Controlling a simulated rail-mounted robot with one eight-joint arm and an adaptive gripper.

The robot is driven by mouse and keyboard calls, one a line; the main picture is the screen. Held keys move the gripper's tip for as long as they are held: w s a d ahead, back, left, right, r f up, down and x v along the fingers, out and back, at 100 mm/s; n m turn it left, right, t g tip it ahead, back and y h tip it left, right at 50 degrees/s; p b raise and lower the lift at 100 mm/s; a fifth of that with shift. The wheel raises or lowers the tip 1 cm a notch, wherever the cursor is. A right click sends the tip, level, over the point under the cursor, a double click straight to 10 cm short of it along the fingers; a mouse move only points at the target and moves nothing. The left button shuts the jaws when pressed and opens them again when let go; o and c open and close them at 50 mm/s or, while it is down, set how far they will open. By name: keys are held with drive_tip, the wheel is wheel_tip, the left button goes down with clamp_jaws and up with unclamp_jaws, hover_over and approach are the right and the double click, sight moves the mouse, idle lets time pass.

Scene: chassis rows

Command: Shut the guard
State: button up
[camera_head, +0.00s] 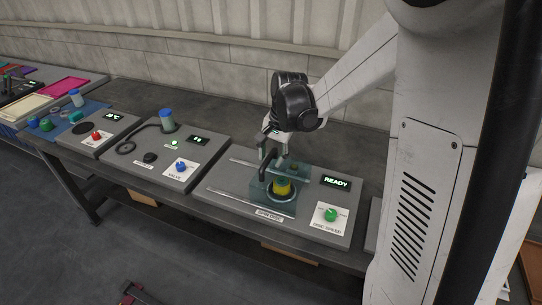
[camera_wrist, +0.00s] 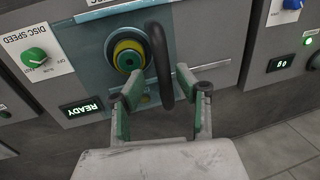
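The spin disc unit (camera_head: 235,188) has a yellow disc (camera_head: 282,188) in a round seat between two metal rails. A teal see-through guard (camera_head: 259,190) stands around the disc area. Its dark arched handle (camera_wrist: 158,52) rises beside the disc in the wrist view. My gripper (camera_wrist: 157,82) is open, with its green-padded fingers apart on either side of the handle's lower end. I see no clear contact between pads and handle. In the head view, my gripper (camera_head: 274,153) is low over the guard and partly hides its handle.
The same unit has a READY display (camera_head: 336,182) and a green disc speed knob (camera_head: 330,215). To its left, the valve unit (camera_head: 146,153) carries a blue knob and a blue-topped cylinder (camera_head: 167,121). The bench behind (camera_head: 225,105) is mostly clear.

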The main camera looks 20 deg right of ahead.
sight(278, 172)
drive_tip(key=shift+r, duration=0.1)
wheel_tip(278, 172, up, 12)
drive_tip(key=s+d, duration=0.1)
drive_tip(key=shift+s+d+f, duration=0.2)
drive_tip(key=shift+s+d, duration=0.1)
drive_tip(key=shift+s, duration=0.05)
idle(0.4)
drive_tip(key=s+a+n+t, duration=0.2)
drive_tip(key=s+a+n, duration=0.2)
drive_tip(key=s, duration=0.6)
drive_tip(key=s+a+n+t+h, duration=0.1)
drive_tip(key=s+a+n+t, duration=0.2)
drive_tip(key=s, duration=0.7)
drive_tip(key=shift+s+a+r+n+t+h, duration=0.3)
drive_tip(key=shift+a+r+n, duration=0.2)
drive_tip(key=shift+n, duration=0.6)
